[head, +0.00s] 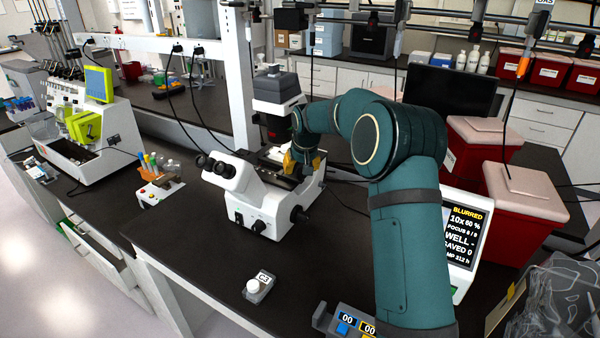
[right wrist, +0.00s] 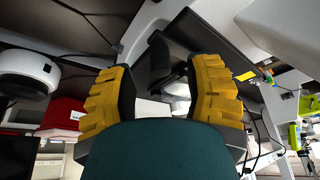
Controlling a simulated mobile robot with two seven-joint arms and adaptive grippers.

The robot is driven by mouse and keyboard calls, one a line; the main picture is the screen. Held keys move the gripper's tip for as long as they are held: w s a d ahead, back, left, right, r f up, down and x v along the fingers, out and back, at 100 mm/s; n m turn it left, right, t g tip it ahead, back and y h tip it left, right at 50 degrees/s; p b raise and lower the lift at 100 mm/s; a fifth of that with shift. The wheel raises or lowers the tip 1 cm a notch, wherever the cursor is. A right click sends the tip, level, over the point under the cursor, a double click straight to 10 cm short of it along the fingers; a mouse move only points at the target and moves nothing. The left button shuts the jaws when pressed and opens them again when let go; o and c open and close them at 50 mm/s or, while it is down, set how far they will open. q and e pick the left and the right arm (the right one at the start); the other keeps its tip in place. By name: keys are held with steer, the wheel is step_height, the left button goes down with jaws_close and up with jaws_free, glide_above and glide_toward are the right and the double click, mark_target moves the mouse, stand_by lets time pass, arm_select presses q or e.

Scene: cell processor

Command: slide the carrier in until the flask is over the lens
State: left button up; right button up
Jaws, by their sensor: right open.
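The white inverted microscope (head: 262,208) stands on the dark bench, with its black stage (head: 262,172) behind the eyepieces. My right gripper (head: 303,160) is at the right side of the stage, its yellow fingers partly hidden by my arm. In the right wrist view my right gripper (right wrist: 162,95) is open, with dark and pale parts showing between the fingers and nothing clearly held. I cannot make out the carrier or the lens. A small grey flask with a white cap, marked C3 (head: 262,284), lies on the bench in front of the microscope. My left gripper is not in view.
A screen (head: 463,235) at the right reads BLURRED, 10x and WELL -. A control box (head: 350,322) is at the front edge. Red bins (head: 515,205) stand at the right. Bench around the flask is clear.

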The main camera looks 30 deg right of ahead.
steer(key=v, duration=0.8)
steer(key=shift+r, duration=0.2)
steer(key=shift+s, duration=0.1)
